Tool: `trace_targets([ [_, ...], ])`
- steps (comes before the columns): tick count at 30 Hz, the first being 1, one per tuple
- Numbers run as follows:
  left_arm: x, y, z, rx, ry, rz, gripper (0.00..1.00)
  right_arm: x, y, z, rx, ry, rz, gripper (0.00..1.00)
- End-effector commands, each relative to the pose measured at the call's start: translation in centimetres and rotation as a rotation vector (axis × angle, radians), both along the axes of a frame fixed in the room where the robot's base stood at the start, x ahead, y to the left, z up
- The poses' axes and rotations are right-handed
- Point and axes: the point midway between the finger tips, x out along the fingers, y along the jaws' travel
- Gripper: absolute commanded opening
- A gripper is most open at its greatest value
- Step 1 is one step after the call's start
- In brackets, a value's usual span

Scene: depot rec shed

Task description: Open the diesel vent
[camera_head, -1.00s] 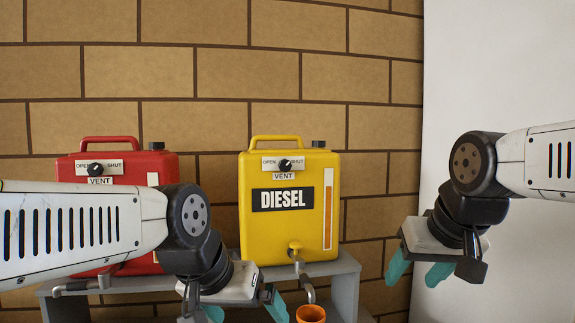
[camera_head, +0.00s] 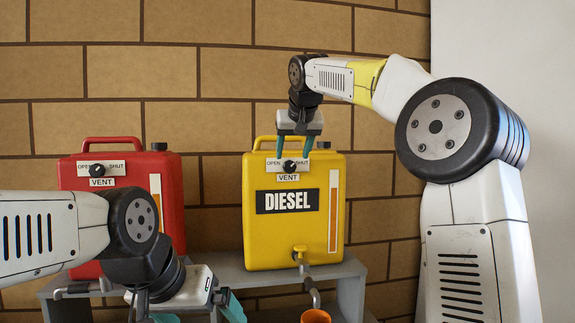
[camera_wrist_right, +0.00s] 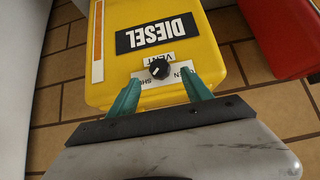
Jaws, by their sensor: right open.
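The yellow diesel can (camera_head: 262,225) stands upright on a grey stand. Its black vent knob (camera_head: 290,166) sits on a white plate marked OPEN at left and SHUT at right; its pointer is too small to read surely. The knob also shows in the right wrist view (camera_wrist_right: 159,68). My right gripper (camera_head: 294,152) is open, pointing down just above the knob. In the wrist view its teal fingers (camera_wrist_right: 160,80) are apart, one towards each side of the knob, not closed on it. My left gripper (camera_head: 200,316) is low at left, its fingers apart and empty.
A red can (camera_head: 84,180) with a similar vent knob (camera_head: 97,170) stands to the left, partly hidden by my left arm. A tap (camera_head: 300,253) is at the yellow can's foot, above an orange cup (camera_head: 316,316). The grey stand (camera_head: 350,290) is against a brick wall.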

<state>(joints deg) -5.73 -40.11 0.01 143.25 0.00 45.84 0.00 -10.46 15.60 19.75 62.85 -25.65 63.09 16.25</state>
Motion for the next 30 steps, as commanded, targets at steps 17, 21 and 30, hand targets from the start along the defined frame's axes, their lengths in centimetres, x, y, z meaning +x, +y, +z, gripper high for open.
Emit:
trace_targets([
  [17,0.0,0.0,0.0,0.000,0.000,0.000,1.00,3.9,0.8,-4.1,-0.001,0.000,0.001,0.58],
  [21,0.0,0.0,0.0,0.000,0.000,0.000,1.00,3.9,0.8,-4.1,-0.001,0.000,0.001,0.58],
  [30,0.0,0.0,0.0,0.000,0.000,0.000,1.00,3.9,0.8,-4.1,-0.001,0.000,0.001,0.00],
])
